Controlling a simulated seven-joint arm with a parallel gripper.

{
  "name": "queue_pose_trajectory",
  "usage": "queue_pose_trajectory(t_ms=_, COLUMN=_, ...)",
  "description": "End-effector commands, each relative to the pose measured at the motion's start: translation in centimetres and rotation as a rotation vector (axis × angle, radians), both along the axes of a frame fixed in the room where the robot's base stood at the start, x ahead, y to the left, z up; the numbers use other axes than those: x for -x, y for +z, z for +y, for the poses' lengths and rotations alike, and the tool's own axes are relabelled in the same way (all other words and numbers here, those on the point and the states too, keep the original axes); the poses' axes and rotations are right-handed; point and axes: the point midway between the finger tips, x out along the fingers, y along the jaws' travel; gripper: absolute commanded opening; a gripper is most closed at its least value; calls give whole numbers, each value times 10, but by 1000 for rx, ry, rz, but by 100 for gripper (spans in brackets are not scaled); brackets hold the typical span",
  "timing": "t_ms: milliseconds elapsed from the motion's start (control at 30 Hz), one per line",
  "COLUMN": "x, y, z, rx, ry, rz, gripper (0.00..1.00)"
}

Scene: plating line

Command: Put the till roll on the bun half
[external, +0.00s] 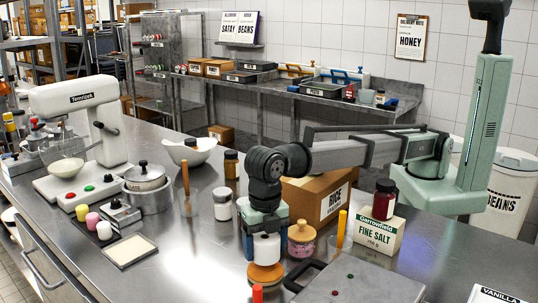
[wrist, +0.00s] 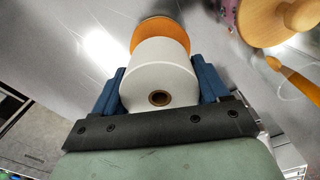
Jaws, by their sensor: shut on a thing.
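The till roll (external: 266,248) is a white cylinder with a brown core, its core end facing the camera in the wrist view (wrist: 158,78). My gripper (external: 265,232) is shut on it, with a blue finger on each side. The bun half (external: 265,276) is a round orange-brown piece on the steel counter, directly below the roll in the external view. In the wrist view the bun half (wrist: 160,33) shows past the far end of the roll, partly hidden by it. I cannot tell whether the roll touches the bun half or hangs just above it.
A pink jar with a wooden lid (external: 301,238) stands close to the right of my gripper. A white jar (external: 222,205) is to the left.

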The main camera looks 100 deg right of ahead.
Motion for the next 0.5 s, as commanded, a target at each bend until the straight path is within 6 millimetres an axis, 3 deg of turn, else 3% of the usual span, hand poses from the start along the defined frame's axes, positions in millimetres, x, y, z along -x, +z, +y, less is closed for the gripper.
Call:
queue_pose_trajectory(t_ms=200, x=0, y=-26, z=0, rx=0, ry=0, rz=0, gripper=40)
queue_pose_trajectory(t_ms=500, x=0, y=-27, z=0, rx=0, ry=0, rz=0, gripper=40)
